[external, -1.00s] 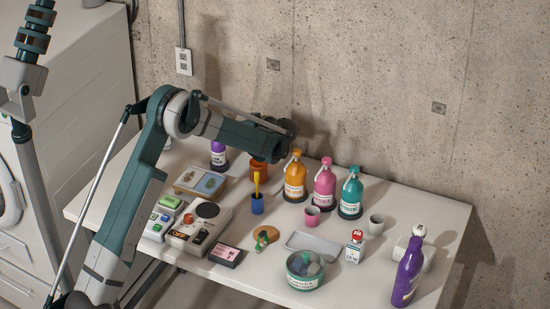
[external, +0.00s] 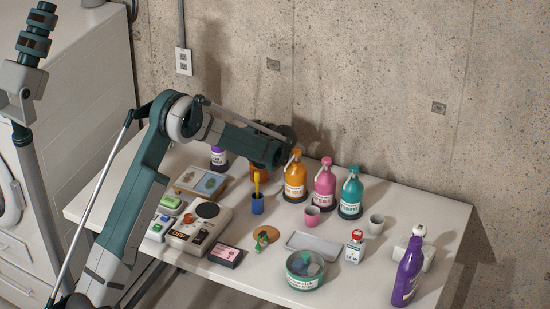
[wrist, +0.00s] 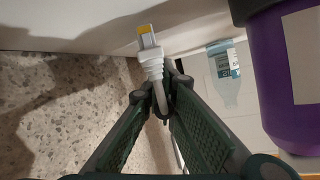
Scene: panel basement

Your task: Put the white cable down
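The white cable (wrist: 159,88) is between the fingers of my gripper (wrist: 158,108) in the wrist view. Its white plug with a yellow tip (wrist: 147,36) sticks out past the fingertips. The fingers are closed on the cable just behind the plug. In the external view my wrist is over the back of the table (external: 410,190), near the wall and left of the orange bottle (external: 295,180). The fingers and the cable cannot be made out there.
A purple bottle (wrist: 292,75) is close on the right in the wrist view. Pink (external: 324,185) and teal (external: 350,195) bottles stand right of the orange one. A concrete wall (external: 370,80) runs behind the table. The front holds a grey tray (external: 314,245) and a round tub (external: 305,282).

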